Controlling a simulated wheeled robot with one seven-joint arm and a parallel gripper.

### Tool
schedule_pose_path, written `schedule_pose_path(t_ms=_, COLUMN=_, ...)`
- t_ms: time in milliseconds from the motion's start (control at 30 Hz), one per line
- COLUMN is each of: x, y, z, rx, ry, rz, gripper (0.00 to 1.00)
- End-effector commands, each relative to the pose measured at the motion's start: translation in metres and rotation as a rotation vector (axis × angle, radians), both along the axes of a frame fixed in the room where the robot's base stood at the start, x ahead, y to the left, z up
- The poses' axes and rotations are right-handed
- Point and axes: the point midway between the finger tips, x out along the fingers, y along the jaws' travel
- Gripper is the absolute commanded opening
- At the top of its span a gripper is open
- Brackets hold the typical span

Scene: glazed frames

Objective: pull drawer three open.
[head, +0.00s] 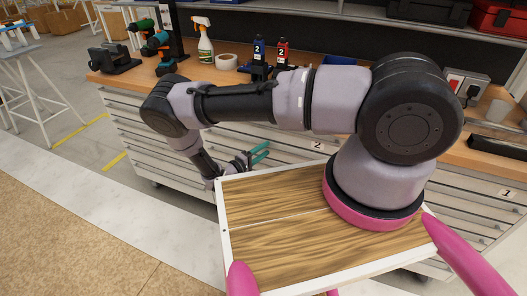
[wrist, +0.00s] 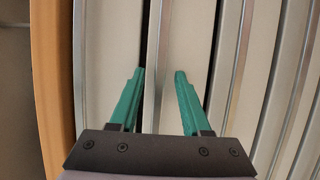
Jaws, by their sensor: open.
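Grey drawer fronts (head: 290,160) with long metal pull strips run under the workbench, and those in view look shut. A "2" label (head: 317,145) and a "1" label (head: 507,193) show on the fronts. I see no "3" label, so I cannot tell which is drawer three. My gripper (head: 262,153) is open, with teal fingers, at the fronts left of the "2" label. In the wrist view my gripper (wrist: 157,73) has its fingertips on either side of a metal pull strip (wrist: 155,85). Contact cannot be told.
A white stool (head: 35,85) stands left. Floor before the left drawers is clear.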

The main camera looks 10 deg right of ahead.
Motion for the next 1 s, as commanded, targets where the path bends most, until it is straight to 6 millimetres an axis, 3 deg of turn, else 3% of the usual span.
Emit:
schedule_pose_path(t_ms=167, x=0.0, y=-0.0001, z=0.0, rx=0.0, ry=0.0, rz=0.0, gripper=0.47)
schedule_pose_path(t_ms=233, x=0.0, y=-0.0001, z=0.0, rx=0.0, ry=0.0, rz=0.0, gripper=0.28)
schedule_pose_path(t_ms=300, x=-0.0001, y=-0.0001, z=0.0, rx=0.0, ry=0.0, rz=0.0, gripper=0.02)
schedule_pose_path(t_ms=333, x=-0.0001, y=-0.0001, z=0.0, rx=0.0, ry=0.0, rz=0.0, gripper=0.0)
schedule_pose_path(t_ms=1000, x=-0.0004, y=0.0002, z=-0.0003, rx=0.0, ry=0.001, rz=0.0, gripper=0.0)
